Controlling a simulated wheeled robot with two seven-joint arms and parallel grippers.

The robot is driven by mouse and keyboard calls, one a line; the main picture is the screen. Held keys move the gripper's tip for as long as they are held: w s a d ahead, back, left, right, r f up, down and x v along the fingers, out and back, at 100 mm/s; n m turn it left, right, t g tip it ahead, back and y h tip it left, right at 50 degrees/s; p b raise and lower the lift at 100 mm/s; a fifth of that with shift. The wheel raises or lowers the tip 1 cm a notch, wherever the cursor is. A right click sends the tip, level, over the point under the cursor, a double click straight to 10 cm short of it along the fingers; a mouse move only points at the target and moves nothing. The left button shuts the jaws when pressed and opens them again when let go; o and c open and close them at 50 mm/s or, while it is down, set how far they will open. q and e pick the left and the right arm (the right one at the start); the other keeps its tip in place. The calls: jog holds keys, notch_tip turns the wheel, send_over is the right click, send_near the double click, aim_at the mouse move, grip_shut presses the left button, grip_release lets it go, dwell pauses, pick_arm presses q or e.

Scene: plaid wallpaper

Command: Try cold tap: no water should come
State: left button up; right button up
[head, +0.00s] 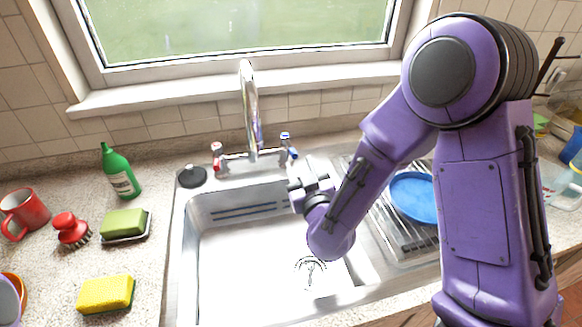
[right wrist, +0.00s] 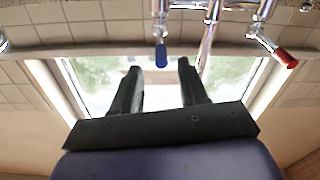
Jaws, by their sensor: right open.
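The cold tap (head: 287,140) has a blue-marked handle and stands right of the tall chrome spout (head: 250,105) behind the sink. The hot tap (head: 217,152), marked red, stands left of the spout. No water shows under the spout. My right gripper (head: 298,178) is open over the back right of the sink, in front of and just below the cold tap. In the right wrist view the blue handle (right wrist: 161,56) appears beyond and between the fingertips (right wrist: 158,68); contact cannot be made out. The red handle (right wrist: 286,58) is off to the right there. My left gripper is not in view.
The sink basin (head: 240,265) looks empty. A black plug (head: 192,176) lies at its back left corner. A green bottle (head: 119,172), red brush (head: 70,229), red mug (head: 22,213) and sponges stand on the left counter. A blue plate (head: 412,196) is on the drainer.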

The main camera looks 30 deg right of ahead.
aim_at(293, 152)
jog(key=p+x, duration=0.2)
jog(key=x, duration=0.2)
jog(key=shift+w+r, duration=0.15)
jog(key=shift+w, duration=0.25)
jog(key=shift+w+d, duration=0.1)
jog(key=shift+w, duration=0.25)
grip_shut()
